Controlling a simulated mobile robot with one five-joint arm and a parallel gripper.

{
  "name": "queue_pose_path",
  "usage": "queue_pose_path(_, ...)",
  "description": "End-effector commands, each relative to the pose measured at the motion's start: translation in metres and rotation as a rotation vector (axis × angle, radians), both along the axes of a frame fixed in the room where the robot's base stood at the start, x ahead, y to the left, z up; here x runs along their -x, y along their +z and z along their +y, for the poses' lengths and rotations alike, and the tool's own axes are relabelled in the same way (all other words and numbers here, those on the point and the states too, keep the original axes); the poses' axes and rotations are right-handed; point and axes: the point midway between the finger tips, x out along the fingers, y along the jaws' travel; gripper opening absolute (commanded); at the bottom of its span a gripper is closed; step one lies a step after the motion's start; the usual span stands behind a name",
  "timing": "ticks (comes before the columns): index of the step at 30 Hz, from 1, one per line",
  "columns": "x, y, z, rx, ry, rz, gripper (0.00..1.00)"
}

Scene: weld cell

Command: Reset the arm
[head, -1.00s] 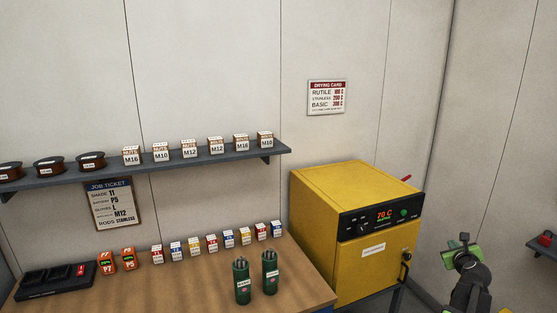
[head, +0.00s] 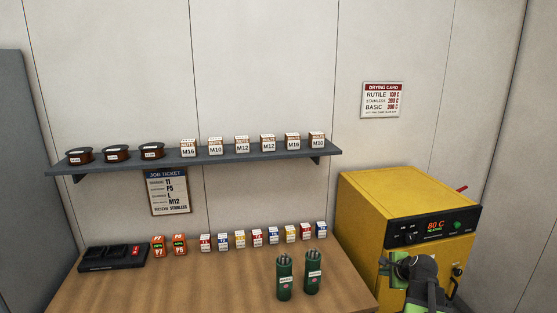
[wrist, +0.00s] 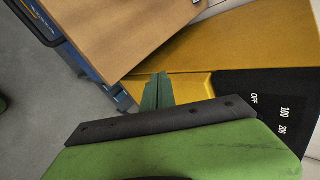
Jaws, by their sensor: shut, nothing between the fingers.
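My gripper shows in the wrist view (wrist: 158,90), with its two green fingers shut together and nothing between them. It is in front of the yellow drying oven (wrist: 200,50), near the black control panel (wrist: 270,105) marked OFF, 100 and 200. I cannot tell whether the fingers touch the oven. In the head view my arm is at the lower right and covers part of the oven's front (head: 385,215). The oven display (head: 436,225) reads 80 C. The fingertips are hard to make out there.
The wooden bench (head: 225,285) is left of the oven. It holds two green rod canisters (head: 284,278), a row of small boxes, two orange boxes and a black charger (head: 112,258). The wall shelf (head: 240,155) holds spools and nut boxes. Bare floor (wrist: 40,120) shows in the wrist view.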

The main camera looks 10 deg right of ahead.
Motion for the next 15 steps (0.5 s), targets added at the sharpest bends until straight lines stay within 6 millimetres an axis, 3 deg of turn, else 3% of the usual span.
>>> queue_pose_path(1, -0.007, -0.010, 0.047, 0.060, 0.145, 0.065, 0.00)
queue_pose_path(5, -0.003, -0.038, 0.159, 0.252, 0.580, 0.244, 0.00)
queue_pose_path(6, 0.004, -0.045, 0.192, 0.315, 0.727, 0.297, 0.00)
queue_pose_path(9, 0.031, -0.061, 0.269, 0.464, 1.103, 0.422, 0.00)
queue_pose_path(12, 0.062, -0.069, 0.324, 0.583, 1.429, 0.522, 0.00)
queue_pose_path(15, 0.085, -0.071, 0.353, 0.652, 1.643, 0.584, 0.00)
